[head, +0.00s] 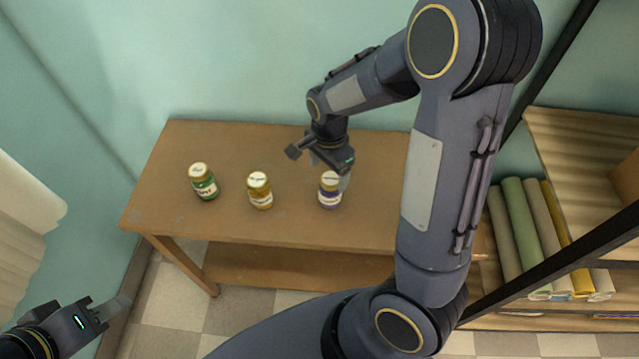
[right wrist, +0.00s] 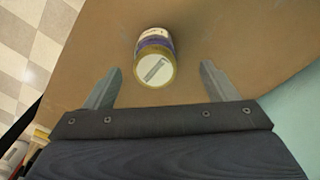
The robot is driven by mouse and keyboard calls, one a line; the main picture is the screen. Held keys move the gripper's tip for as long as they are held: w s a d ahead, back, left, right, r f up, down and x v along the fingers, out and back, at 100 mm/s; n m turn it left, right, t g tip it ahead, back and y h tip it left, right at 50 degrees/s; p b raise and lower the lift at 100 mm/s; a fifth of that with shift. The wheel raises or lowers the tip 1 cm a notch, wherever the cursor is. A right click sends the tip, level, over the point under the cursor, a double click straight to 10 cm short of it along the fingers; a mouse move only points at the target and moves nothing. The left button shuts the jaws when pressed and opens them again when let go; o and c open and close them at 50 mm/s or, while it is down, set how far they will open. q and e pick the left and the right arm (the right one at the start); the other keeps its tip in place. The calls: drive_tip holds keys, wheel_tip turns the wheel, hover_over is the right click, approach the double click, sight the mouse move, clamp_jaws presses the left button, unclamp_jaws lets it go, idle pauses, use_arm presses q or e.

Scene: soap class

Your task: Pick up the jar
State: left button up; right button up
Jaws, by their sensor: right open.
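Three jars stand upright in a row on a wooden table (head: 290,228). The left one is a green jar (head: 204,182), the middle one is a yellow-brown jar (head: 260,191), and the right one is a purple jar (head: 329,191); all have pale lids. My right gripper (head: 330,178) is over the table just behind the purple jar, partly hidden by its own wrist. In the right wrist view the purple jar (right wrist: 154,55) is ahead of the two spread fingers (right wrist: 165,88), which are empty. My left gripper (head: 112,310) is low at the left, away from the table; its jaw gap is unclear.
A shelf unit (head: 575,125) with rolled cloths (head: 530,230) stands at the right. A pale curtain (head: 25,220) hangs at the left. The table is clear behind the green and yellow-brown jars. A lower shelf (head: 290,268) runs under the table.

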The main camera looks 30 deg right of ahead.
sight(331, 179)
drive_tip(key=f, duration=0.6)
drive_tip(key=shift+s+d+f+p, duration=0.15)
drive_tip(key=shift+s+d+p, duration=0.1)
drive_tip(key=shift+p, duration=0.1)
drive_tip(key=shift+c, duration=0.2)
drive_tip(key=c, duration=1.2)
